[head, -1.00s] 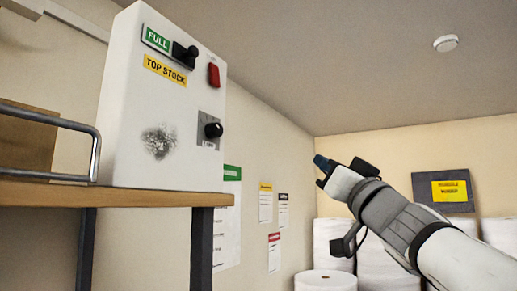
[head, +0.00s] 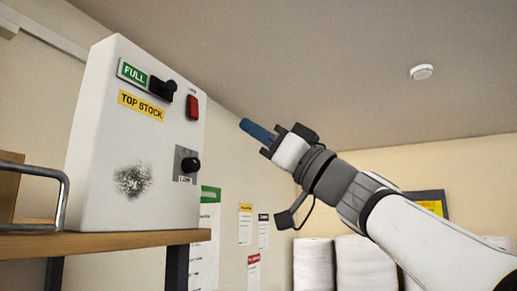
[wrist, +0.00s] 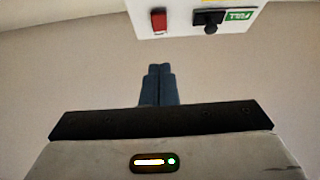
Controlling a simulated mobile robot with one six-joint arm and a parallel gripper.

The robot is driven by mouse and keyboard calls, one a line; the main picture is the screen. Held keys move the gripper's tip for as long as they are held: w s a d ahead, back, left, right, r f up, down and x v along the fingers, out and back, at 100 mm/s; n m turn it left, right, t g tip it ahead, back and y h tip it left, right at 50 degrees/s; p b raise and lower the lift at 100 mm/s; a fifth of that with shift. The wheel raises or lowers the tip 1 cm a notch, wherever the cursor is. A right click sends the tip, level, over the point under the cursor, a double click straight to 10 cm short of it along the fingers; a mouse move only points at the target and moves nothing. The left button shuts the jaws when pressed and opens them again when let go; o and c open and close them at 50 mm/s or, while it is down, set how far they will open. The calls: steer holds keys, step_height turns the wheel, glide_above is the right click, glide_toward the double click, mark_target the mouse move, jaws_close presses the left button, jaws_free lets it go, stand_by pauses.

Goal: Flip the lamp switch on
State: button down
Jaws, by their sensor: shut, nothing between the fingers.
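A white control box (head: 140,140) stands on a wooden shelf at the left. On its face is a red rocker switch (head: 193,107) with a small label above that seems to read LAMP. The red rocker also shows at the top of the wrist view (wrist: 159,20). I cannot tell which way it is tipped. My gripper (head: 243,124) is shut and empty, its blue fingers pointing at the box. The fingertips are right of the rocker, apart from it in the picture. In the wrist view, the shut fingers (wrist: 159,68) line up below the rocker.
A black switch (head: 163,88) beside the green FULL label (head: 132,72) and a black knob (head: 191,164) share the box face. The wooden shelf (head: 110,242) lies below. White rolls (head: 313,265) stand behind. The air around my gripper looks clear.

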mark_target(195, 110)
steer(key=p+x, duration=0.1)
steer(key=x, duration=0.2)
steer(key=f+p+x, duration=0.1)
steer(key=x, duration=0.2)
steer(key=a+p+x, duration=0.1)
steer(key=x, duration=0.2)
steer(key=shift+w+a+f, duration=0.15)
steer(key=shift+w, duration=0.1)
steer(key=shift+w+a+f, duration=0.1)
steer(key=shift+w+a, duration=0.15)
steer(key=shift+a, duration=0.3)
steer(key=shift+f, duration=0.1)
